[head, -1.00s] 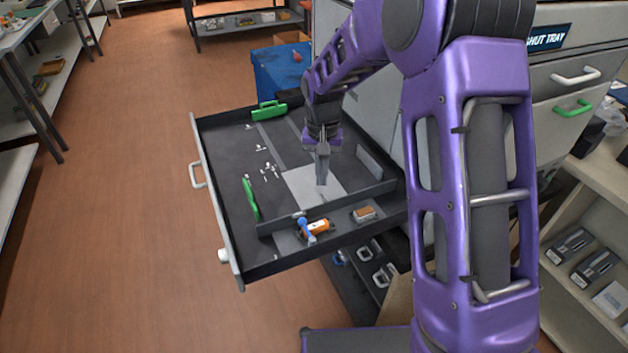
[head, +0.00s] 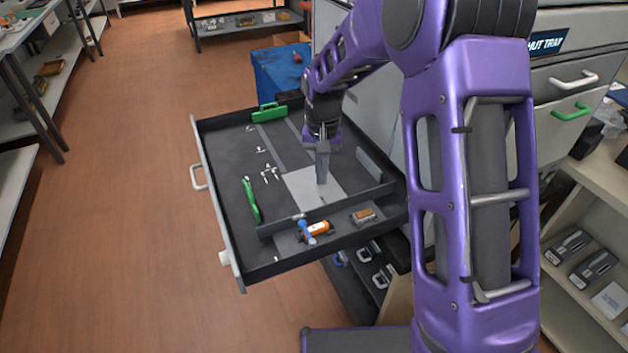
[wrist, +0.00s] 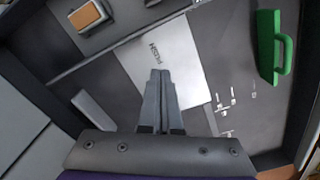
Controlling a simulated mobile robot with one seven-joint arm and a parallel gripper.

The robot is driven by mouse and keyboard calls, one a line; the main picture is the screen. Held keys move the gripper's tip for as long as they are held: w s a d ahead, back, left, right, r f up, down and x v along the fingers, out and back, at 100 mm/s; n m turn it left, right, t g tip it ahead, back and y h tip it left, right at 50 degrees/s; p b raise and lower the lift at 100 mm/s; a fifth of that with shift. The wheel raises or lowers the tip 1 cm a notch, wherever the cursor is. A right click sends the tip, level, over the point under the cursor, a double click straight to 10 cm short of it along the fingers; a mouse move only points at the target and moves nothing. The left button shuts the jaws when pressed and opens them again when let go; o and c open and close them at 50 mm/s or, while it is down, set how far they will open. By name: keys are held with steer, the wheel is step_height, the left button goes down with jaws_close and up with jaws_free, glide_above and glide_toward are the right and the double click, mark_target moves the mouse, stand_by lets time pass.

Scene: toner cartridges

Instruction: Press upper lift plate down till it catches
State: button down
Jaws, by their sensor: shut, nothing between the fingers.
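The lift plate is a light grey panel (head: 301,183) on the floor of the open drawer tray (head: 218,166). In the wrist view the plate (wrist: 185,57) bears the printed word "PUSH". My gripper (head: 322,182) points straight down over the plate, its fingers shut with nothing between them. In the wrist view my gripper's fingertips (wrist: 160,73) lie over the plate near the lettering. I cannot tell whether the tips touch the plate. The fingers hide part of it.
A green guide (head: 251,200) stands at the tray's left and a green block (head: 268,111) at its back. A dark divider wall (head: 345,206) separates the front strip, which holds an orange-and-blue part (head: 312,229) and a brown-topped pad (head: 363,215). Small white fittings (head: 270,173) lie left of the plate.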

step_height(320, 180, up, 9)
steer(key=p, duration=0.5)
steer(key=shift+p, duration=0.4)
steer(key=shift+w+f, duration=0.1)
